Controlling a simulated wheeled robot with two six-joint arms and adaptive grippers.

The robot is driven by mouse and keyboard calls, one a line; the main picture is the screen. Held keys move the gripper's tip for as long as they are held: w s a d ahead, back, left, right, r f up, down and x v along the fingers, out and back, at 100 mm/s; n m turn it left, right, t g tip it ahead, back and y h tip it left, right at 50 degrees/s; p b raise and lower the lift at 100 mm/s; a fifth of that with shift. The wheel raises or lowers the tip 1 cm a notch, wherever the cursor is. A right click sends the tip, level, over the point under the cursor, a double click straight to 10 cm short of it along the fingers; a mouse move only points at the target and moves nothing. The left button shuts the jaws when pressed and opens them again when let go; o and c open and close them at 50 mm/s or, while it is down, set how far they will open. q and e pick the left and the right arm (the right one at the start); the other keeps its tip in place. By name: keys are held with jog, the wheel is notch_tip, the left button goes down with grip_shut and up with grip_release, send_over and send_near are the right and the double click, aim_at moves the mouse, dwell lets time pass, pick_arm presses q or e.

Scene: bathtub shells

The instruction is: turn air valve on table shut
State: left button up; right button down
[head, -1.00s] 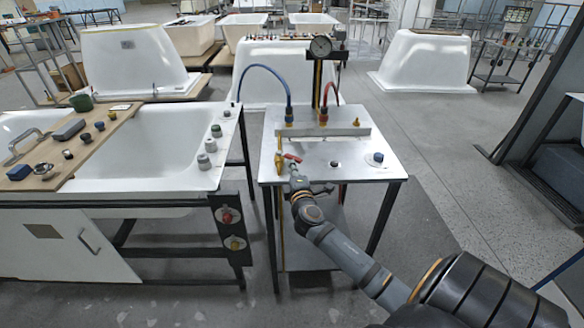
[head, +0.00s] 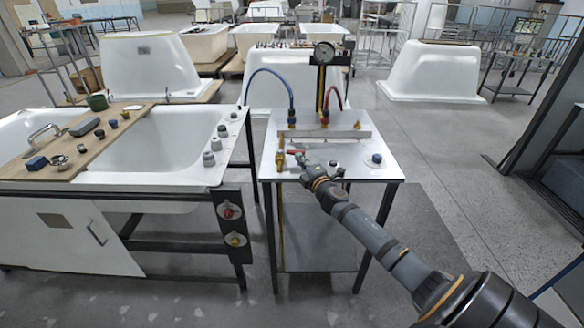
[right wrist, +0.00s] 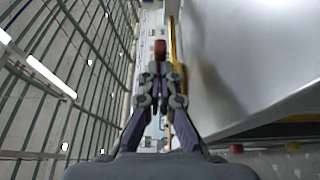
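The air valve is a brass fitting (head: 281,157) near the left edge of the white metal table, with a short red handle (head: 297,152) pointing right in the head view. My right gripper (head: 302,162) is at the handle, its arm coming from the lower right. In the right wrist view, the fingers of my right gripper (right wrist: 160,75) are drawn together at the red handle (right wrist: 160,48), which shows at their tips. They look shut on it, though the contact is small and partly hidden. A brass pipe (right wrist: 172,45) runs just right of the fingers. My left gripper is not in view.
The table (head: 350,170) carries a gauge (head: 324,53) on a post, a blue hose (head: 268,72), a red hose and a blue knob (head: 376,158). A bathtub (head: 170,150) on a frame stands to the left. Floor is open to the right.

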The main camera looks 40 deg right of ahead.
jog(key=shift+d, duration=0.45)
jog(key=shift+w+d, duration=0.2)
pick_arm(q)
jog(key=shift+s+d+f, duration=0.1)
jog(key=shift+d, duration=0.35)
pick_arm(e)
jog(key=shift+r, duration=0.1)
